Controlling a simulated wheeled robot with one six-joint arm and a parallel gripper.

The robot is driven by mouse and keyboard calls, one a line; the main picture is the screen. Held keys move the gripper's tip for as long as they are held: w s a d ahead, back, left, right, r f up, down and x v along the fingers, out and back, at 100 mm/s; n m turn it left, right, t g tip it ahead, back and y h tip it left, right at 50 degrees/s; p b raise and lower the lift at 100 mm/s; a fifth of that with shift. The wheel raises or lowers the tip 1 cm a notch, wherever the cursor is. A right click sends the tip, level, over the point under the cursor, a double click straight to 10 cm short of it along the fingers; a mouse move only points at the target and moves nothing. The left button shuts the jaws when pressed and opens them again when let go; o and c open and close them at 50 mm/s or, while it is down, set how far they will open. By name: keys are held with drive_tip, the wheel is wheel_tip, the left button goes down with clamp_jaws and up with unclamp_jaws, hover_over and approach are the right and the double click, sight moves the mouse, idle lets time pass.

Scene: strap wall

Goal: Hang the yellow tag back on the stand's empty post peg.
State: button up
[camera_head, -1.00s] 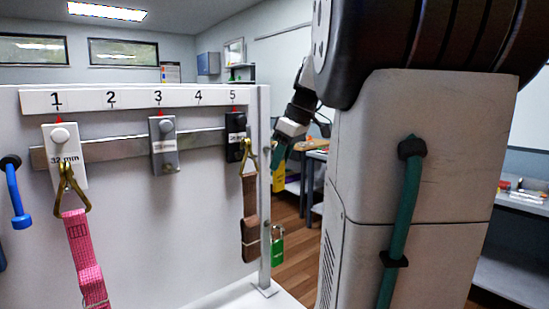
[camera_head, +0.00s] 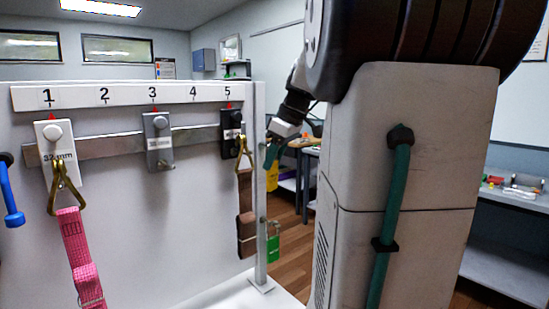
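My gripper (camera_head: 272,154) is small in the view, just right of the stand's upright post (camera_head: 259,190). Its teal fingers point down and left. The yellow tag (camera_head: 272,177) is directly below the fingertips and appears gripped at its top, close beside the post. The gap between tag and post, and any peg behind the tag, cannot be made out. A green tag (camera_head: 273,246) hangs lower on the same post from a small peg.
The white strap wall (camera_head: 140,230) has a numbered rail (camera_head: 127,96). A pink strap (camera_head: 78,250) hangs under 1, a grey block (camera_head: 158,139) sits under 3, and a brown strap (camera_head: 246,215) hangs under 5. A blue hook (camera_head: 13,200) is at the left.

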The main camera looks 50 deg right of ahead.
drive_tip(key=o, duration=0.5)
drive_tip(key=v, duration=0.7)
drive_tip(key=shift+s+r, duration=0.15)
drive_tip(key=shift+r, duration=0.2)
